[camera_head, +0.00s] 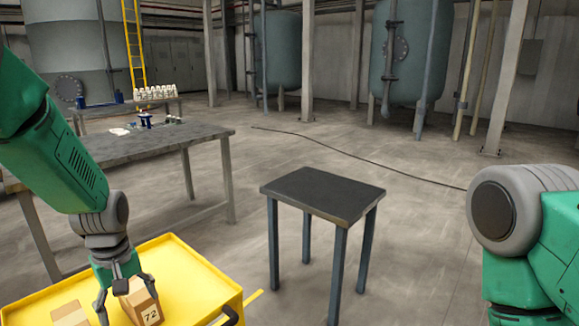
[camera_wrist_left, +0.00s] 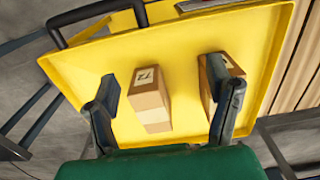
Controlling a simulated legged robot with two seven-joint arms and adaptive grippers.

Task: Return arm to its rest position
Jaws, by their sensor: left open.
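My left gripper (camera_head: 125,298) is open over the yellow cart at the lower left of the head view. A cardboard box marked 72 (camera_head: 143,304) stands on the cart beneath it. In the left wrist view the marked box (camera_wrist_left: 150,97) appears between the spread fingers of the left gripper (camera_wrist_left: 162,88); whether they touch it I cannot tell. A second box (camera_head: 68,312) stands to the left, and in the wrist view it (camera_wrist_left: 212,88) is partly hidden by a finger. My right arm shows at the right edge; its gripper is out of view.
The yellow cart (camera_head: 190,268) has a raised rim and a dark handle (camera_head: 231,314). A small dark table (camera_head: 322,193) stands right of it. A longer grey workbench (camera_head: 160,143) with small items stands behind. A cable (camera_head: 350,153) lies across the otherwise open floor.

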